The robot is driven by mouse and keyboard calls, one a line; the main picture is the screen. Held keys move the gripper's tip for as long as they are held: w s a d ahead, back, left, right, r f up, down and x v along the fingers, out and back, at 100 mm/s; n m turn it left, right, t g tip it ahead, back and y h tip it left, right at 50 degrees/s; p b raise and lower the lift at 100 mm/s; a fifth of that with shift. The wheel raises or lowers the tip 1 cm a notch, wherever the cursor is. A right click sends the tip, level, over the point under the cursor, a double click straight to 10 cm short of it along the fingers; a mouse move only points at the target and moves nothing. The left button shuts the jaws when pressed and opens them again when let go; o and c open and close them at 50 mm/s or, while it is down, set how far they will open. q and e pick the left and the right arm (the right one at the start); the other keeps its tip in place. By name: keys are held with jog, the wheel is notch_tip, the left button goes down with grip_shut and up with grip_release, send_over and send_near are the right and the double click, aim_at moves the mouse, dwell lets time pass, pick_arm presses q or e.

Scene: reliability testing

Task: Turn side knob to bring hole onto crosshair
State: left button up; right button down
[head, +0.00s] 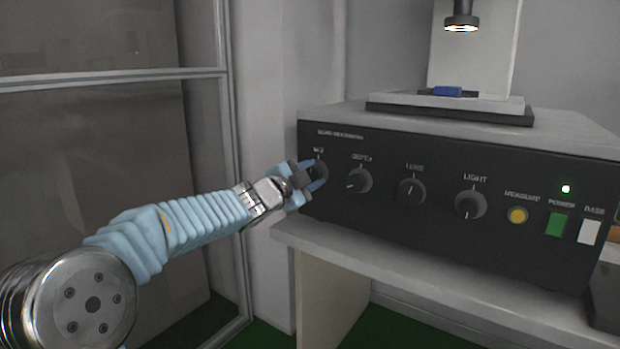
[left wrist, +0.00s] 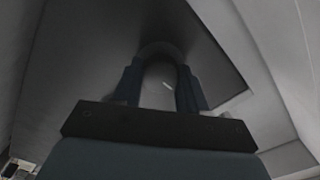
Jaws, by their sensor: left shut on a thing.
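My left gripper (head: 312,176) is shut on the leftmost knob (head: 321,170) of the black control panel (head: 400,235). Above the panel, a blue piece (head: 448,91) sits on the stage (head: 470,102) under a lit lens (head: 461,22). No hole or crosshair can be made out. My right gripper is not in view.
To the right on the panel are three more knobs, among them the LIGHT knob (head: 470,204), a yellow button (head: 517,215), a green power switch (head: 556,223) and a white switch (head: 590,232). A green light (head: 566,188) is on. A glass-paned metal frame (head: 225,150) stands at left.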

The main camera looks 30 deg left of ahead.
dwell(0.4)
pick_arm(q)
jog(key=o, duration=1.1)
jog(key=shift+c, duration=0.2)
jog(key=shift+s, duration=0.15)
jog(key=s+a, duration=0.1)
jog(key=s, duration=1.2)
jog(key=shift+s+p, duration=0.25)
jog(key=shift+p, duration=0.15)
